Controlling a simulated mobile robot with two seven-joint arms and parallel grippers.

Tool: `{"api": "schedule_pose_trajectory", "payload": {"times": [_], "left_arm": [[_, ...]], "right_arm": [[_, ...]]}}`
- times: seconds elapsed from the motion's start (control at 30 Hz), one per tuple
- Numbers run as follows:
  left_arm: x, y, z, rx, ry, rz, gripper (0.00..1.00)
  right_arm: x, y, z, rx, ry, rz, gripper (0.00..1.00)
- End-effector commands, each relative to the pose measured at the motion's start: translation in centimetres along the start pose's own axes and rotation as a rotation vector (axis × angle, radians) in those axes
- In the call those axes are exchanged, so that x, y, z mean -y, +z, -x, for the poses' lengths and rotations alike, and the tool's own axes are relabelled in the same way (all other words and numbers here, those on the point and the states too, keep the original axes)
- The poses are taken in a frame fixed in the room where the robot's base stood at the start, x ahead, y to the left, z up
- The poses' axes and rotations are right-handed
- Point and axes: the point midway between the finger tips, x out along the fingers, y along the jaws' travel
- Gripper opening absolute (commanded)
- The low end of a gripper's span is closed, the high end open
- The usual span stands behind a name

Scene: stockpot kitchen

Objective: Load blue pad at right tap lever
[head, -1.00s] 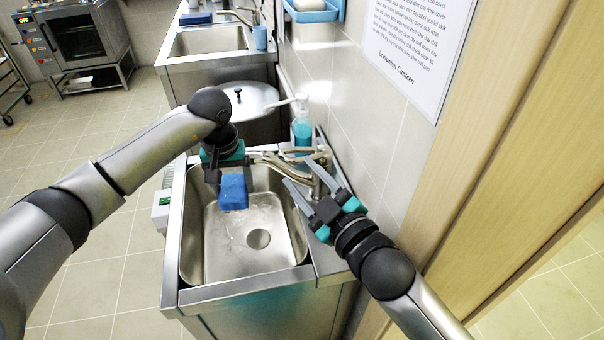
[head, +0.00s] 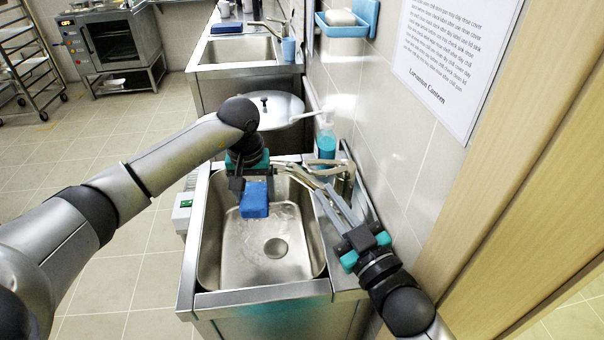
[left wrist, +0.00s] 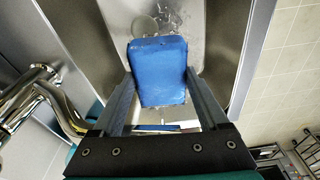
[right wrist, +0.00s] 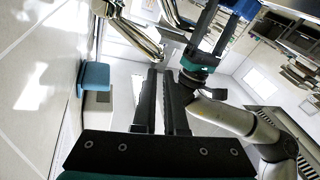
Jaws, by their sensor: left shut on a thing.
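My left gripper (head: 248,182) is shut on the blue pad (head: 254,204), which hangs over the sink basin. In the left wrist view the pad (left wrist: 158,72) sits between both fingers. The metal tap (head: 312,178) stands at the sink's right rim, to the right of the pad; it also shows in the left wrist view (left wrist: 42,100). My right gripper (head: 332,200) is empty, its fingers close together with a narrow gap, beside the tap. I cannot tell whether it touches a lever. The tap (right wrist: 135,32) is beyond its fingertips in the right wrist view.
The steel sink (head: 290,296) has a wet basin floor and a round drain. A soap bottle (head: 326,140) stands behind the tap. A lidded pot (head: 280,108) and second sink (head: 240,66) lie beyond.

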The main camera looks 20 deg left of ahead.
Motion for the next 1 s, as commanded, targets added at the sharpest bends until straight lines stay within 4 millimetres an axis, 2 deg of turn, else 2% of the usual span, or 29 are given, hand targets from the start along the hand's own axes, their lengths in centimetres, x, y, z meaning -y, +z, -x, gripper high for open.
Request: {"api": "schedule_pose_trajectory", "payload": {"times": [0.2, 0.33, 0.47, 0.57, 0.9, 1.0], "left_arm": [[0.0, 0.0, 0.0, 0.000, 0.000, 0.000, 0.33], [0.0, 0.0, 0.0, 0.000, 0.000, 0.000, 0.33], [0.0, 0.0, 0.0, 0.000, 0.000, 0.000, 0.33], [0.0, 0.0, 0.0, 0.000, 0.000, 0.000, 0.33], [0.0, 0.0, 0.0, 0.000, 0.000, 0.000, 0.33], [0.0, 0.0, 0.0, 0.000, 0.000, 0.000, 0.33]], "right_arm": [[0.1, 0.7, 2.2, -0.119, 0.020, -0.299, 0.00], [0.0, 0.8, 3.1, -0.168, 0.022, -0.407, 0.00], [-0.1, 0.6, 3.0, -0.192, 0.022, -0.451, 0.00], [-0.2, 0.4, 2.0, -0.196, 0.022, -0.456, 0.00], [-0.5, -0.8, -4.1, -0.196, 0.021, -0.452, 0.00], [-0.6, -0.9, -5.2, -0.193, 0.021, -0.452, 0.00]]}}
